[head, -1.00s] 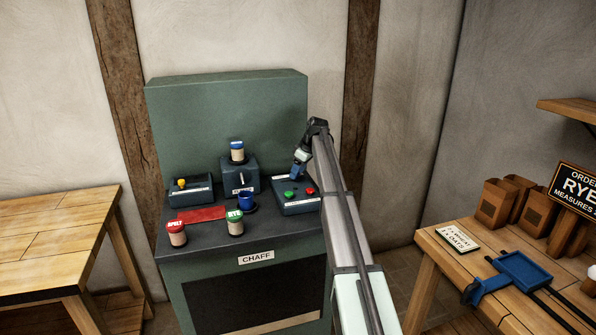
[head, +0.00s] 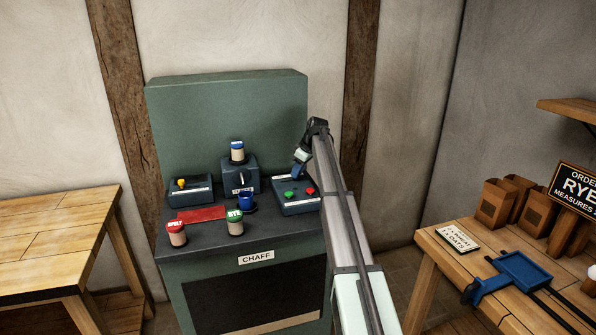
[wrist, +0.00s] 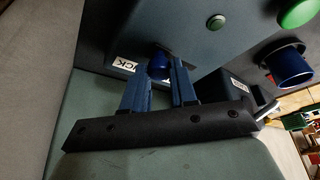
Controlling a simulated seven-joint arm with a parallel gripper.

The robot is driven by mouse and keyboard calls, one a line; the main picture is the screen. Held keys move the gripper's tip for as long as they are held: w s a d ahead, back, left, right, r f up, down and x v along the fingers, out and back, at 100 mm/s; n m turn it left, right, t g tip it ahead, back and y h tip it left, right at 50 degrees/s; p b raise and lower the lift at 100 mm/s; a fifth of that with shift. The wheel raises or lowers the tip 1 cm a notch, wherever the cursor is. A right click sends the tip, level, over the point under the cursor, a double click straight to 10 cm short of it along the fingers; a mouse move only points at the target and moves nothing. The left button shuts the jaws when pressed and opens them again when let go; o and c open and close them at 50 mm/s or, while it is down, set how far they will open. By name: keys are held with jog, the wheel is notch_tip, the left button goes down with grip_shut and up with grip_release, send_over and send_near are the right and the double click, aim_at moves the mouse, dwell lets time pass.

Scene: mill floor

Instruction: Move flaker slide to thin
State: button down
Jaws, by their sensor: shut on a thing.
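The flaker slide (wrist: 158,62) is a small blue knob on the face of a dark blue box. My gripper (wrist: 158,73) has its two blue fingers on either side of it, shut on it. A dark slot shows beside the knob in the wrist view. In the head view my gripper (head: 297,173) is at the back of the control box (head: 300,207), and the slide is hidden there.
The control box carries a green button (head: 289,193) and a red button (head: 310,190). A blue cup (head: 246,201) stands to its left. Jars marked "RYE" (head: 235,226) and "SPELT" (head: 176,237) stand at the front of the counter.

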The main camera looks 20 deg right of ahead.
aim_at(278, 181)
jog(key=a, duration=0.6)
jog(key=shift+a, duration=0.25)
jog(key=c, duration=0.9)
grip_release()
jog(key=v, duration=1.3)
jog(key=shift+s+d+r, duration=0.15)
jog(key=shift+r, duration=0.2)
